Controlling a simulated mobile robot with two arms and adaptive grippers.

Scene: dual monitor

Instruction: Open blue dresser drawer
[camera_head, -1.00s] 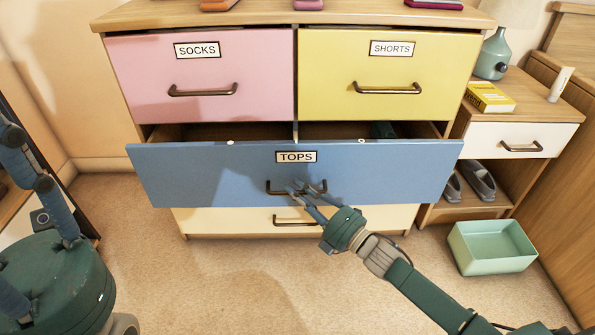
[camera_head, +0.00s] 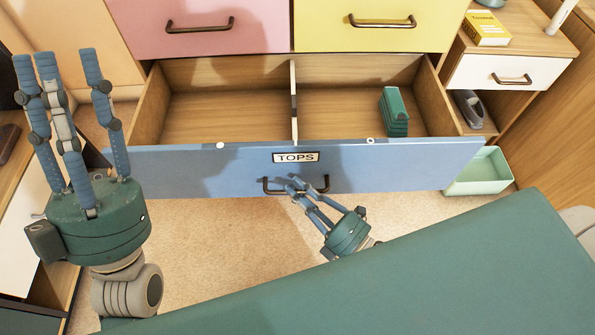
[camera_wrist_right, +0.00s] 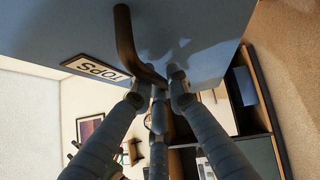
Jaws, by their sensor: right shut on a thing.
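The blue dresser drawer (camera_head: 230,178), labelled TOPS, is pulled far out, and its inside shows from above. Its dark bar handle (camera_head: 268,187) is on the front face. My right gripper (camera_head: 297,186) is shut on the handle; in the right wrist view its fingers close around the handle (camera_wrist_right: 125,45). A green folded item (camera_head: 394,112) sits in the drawer's right compartment. My left gripper (camera_head: 68,70) is raised at the left with its fingers pointing up, spread apart and empty.
The pink drawer (camera_head: 200,22) and yellow drawer (camera_head: 375,25) above are shut. A nightstand (camera_head: 512,72) and a pale green bin (camera_head: 482,172) stand at the right. Carpet (camera_head: 215,235) lies clear in front of the drawer.

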